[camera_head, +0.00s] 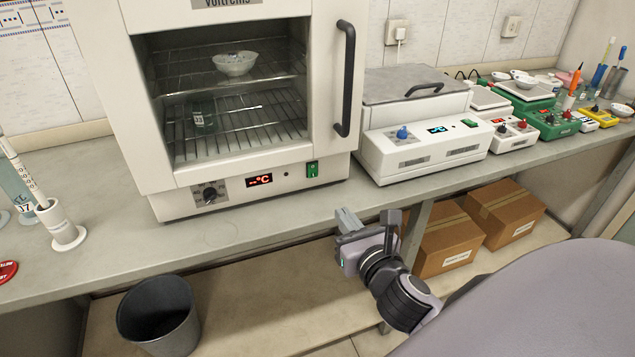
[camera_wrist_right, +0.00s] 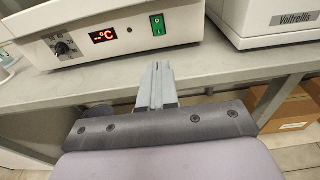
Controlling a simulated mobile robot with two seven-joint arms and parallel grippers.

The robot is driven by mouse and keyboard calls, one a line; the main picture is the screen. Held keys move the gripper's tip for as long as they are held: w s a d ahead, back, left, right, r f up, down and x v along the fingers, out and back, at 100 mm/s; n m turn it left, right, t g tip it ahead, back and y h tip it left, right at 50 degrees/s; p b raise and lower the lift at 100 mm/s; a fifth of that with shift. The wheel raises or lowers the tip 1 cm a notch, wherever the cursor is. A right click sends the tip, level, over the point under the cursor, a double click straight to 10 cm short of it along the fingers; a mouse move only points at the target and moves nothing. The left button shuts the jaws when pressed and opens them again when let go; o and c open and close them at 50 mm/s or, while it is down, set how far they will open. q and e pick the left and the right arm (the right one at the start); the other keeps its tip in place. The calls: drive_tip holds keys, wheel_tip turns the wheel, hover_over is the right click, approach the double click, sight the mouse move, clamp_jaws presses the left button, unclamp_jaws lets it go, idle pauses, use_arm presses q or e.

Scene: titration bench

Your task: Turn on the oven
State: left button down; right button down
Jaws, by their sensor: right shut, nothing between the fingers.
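The white oven (camera_head: 250,100) stands on the bench, with a black door handle (camera_head: 344,80) on its right side. Through its glass front I see a white bowl (camera_head: 235,63) on the upper rack and a glass vessel (camera_head: 202,113) below. Its panel has a knob (camera_head: 210,194), a red display (camera_head: 259,180) reading "--°C" and a green switch (camera_head: 312,169); the switch also shows in the right wrist view (camera_wrist_right: 158,25). My right gripper (camera_head: 368,219) is shut and empty, in front of the bench edge, below and right of the switch, apart from it. My left gripper is not in view.
A white bath unit (camera_head: 425,145) stands right of the oven, with several small instruments beyond it. A bin (camera_head: 160,315) and cardboard boxes (camera_head: 450,243) are below the bench top (camera_head: 110,245). The bench strip before the oven is clear.

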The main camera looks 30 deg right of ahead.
sight(315, 173)
drive_tip(key=x, duration=1.4)
drive_tip(key=shift+p, duration=0.3)
drive_tip(key=shift+f, duration=0.1)
drive_tip(key=shift+w+f+b, duration=0.1)
drive_tip(key=shift+f+b, duration=0.05)
drive_tip(key=shift+b, duration=0.3)
drive_tip(key=t+b, duration=0.1)
drive_tip(key=b, duration=0.2)
drive_tip(key=t+b, duration=0.1)
drive_tip(key=b, duration=0.2)
drive_tip(key=shift+w+d+f+h, duration=0.15)
drive_tip(key=shift+w+h, duration=0.1)
drive_tip(key=shift+h, duration=0.05)
drive_tip(key=shift+r, duration=0.35)
